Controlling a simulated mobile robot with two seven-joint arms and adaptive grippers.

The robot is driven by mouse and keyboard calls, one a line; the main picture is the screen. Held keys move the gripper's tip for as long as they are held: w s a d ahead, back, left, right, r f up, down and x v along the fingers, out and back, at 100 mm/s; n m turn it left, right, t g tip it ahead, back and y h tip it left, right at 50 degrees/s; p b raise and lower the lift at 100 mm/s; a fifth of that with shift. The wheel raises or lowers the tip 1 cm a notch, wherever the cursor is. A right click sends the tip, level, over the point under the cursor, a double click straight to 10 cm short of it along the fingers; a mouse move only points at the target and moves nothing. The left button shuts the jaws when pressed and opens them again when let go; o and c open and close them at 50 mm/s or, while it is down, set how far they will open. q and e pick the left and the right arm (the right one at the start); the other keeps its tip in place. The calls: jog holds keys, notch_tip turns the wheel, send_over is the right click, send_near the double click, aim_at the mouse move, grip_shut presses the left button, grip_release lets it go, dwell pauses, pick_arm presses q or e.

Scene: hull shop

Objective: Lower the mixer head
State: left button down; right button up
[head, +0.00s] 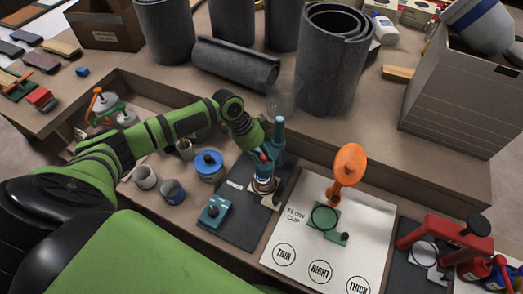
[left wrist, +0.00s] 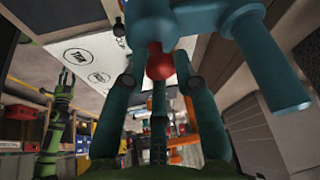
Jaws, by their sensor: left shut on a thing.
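The teal mixer (head: 278,138) stands on a dark mat, its post upright. Its head and a small cup-like part (head: 264,186) low on it are partly hidden by my left gripper (head: 264,158). In the left wrist view, the mixer's teal body (left wrist: 185,18) fills the top, with a thick teal bar at the right. A red ball knob (left wrist: 159,62) lies between the fingers of my left gripper (left wrist: 160,75), which is shut on it. My right gripper (left wrist: 66,78) shows small at the left of the left wrist view, empty, with its fingers apart.
A teal block with a knob (head: 214,211), a blue-lidded tin (head: 208,164) and two mugs stand left of the mixer. A white flow cup sheet (head: 288,232) with an orange cup on a stand lies to the right. Grey rolls (head: 332,60) stand on the raised bench behind.

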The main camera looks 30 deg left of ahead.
pick_arm(q)
jog(key=shift+s+d+f, duration=0.1)
jog(key=shift+s+f, duration=0.05)
jog(key=shift+f, duration=0.05)
jog(key=c, duration=1)
grip_release()
jog(key=shift+c, duration=0.2)
jog(key=shift+o, duration=0.3)
jog(key=shift+w, duration=0.2)
jog(key=shift+r, duration=0.2)
jog(key=v, duration=1.1)
jog(key=shift+r, duration=0.25)
